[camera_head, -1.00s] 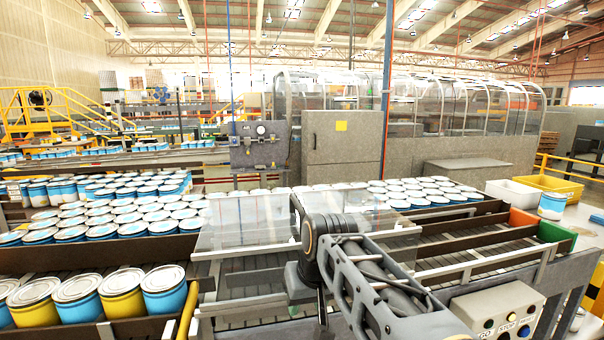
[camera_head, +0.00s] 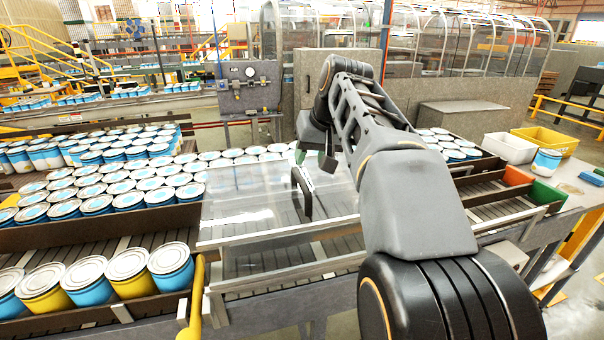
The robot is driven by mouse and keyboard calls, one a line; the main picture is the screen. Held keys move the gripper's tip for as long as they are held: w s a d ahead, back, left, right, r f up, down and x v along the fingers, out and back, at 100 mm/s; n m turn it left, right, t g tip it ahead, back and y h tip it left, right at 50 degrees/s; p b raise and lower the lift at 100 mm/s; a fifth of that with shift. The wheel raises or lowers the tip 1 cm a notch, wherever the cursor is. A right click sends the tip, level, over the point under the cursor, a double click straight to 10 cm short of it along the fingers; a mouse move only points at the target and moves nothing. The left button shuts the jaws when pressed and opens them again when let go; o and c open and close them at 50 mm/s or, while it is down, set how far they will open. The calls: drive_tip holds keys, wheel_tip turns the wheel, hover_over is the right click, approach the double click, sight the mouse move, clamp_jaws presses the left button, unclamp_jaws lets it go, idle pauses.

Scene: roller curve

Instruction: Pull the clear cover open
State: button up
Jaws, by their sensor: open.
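The clear cover (camera_head: 250,205) is a transparent panel over the roller track in the middle of the view. A dark upright handle (camera_head: 302,193) stands on its right part. My gripper (camera_head: 315,158) hangs at the end of my raised arm, close to the handle's upper end. It is open. The arm's links hide part of the cover's right side, and I cannot tell whether the fingers touch the handle.
Many blue-and-white cans (camera_head: 90,195) stand on the conveyor at left, with blue and yellow cans (camera_head: 128,270) in front. A yellow post (camera_head: 196,300) rises by the cover's left edge.

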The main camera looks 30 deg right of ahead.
sight(302, 177)
drive_tip(key=shift+p+x, duration=0.35)
drive_tip(key=shift+x, duration=3)
drive_tip(key=shift+c, duration=0.2)
clamp_jaws()
